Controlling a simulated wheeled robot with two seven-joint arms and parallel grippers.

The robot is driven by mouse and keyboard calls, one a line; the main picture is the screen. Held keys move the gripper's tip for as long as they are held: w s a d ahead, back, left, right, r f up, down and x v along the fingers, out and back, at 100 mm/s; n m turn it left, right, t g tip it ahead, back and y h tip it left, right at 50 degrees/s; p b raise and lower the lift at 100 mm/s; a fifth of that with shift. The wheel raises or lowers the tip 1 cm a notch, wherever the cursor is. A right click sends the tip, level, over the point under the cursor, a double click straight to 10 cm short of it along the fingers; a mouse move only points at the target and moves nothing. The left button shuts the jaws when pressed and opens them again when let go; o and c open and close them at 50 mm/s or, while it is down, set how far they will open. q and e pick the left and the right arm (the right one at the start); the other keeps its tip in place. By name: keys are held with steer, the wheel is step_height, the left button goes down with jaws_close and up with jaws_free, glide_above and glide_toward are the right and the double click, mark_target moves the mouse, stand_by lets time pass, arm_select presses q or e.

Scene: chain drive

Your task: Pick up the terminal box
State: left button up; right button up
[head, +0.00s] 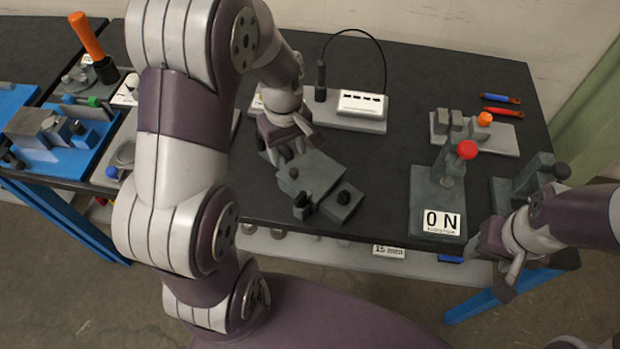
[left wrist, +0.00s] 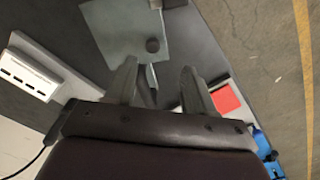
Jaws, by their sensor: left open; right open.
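No label marks the terminal box. The white box with several dark slots (head: 362,103) on a grey base at the back looks most like it; it also shows in the left wrist view (left wrist: 28,75). My left gripper (head: 285,152) is open, in front of that box and to its left, close to a grey block fixture with black knobs (head: 318,176). My right gripper (head: 508,268) is open at the table's front right edge.
A black cable (head: 372,38) arches above the white box. A fixture with a red knob (head: 467,149) and ON plate (head: 441,222) stands right of centre. Screwdrivers (head: 500,98) lie at the back right. An orange-handled tool (head: 86,37) stands at the left.

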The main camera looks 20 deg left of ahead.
mark_target(294, 170)
arm_select(q)
steer(key=f, duration=0.3)
steer(key=f+p, duration=0.1)
steer(key=f, duration=0.2)
steer(key=w+f, duration=0.1)
steer(key=f, duration=0.2)
steer(key=shift+d, duration=0.4)
steer(key=shift+s, duration=0.1)
jaws_close()
steer(key=shift+r, duration=0.1)
stand_by(0.5)
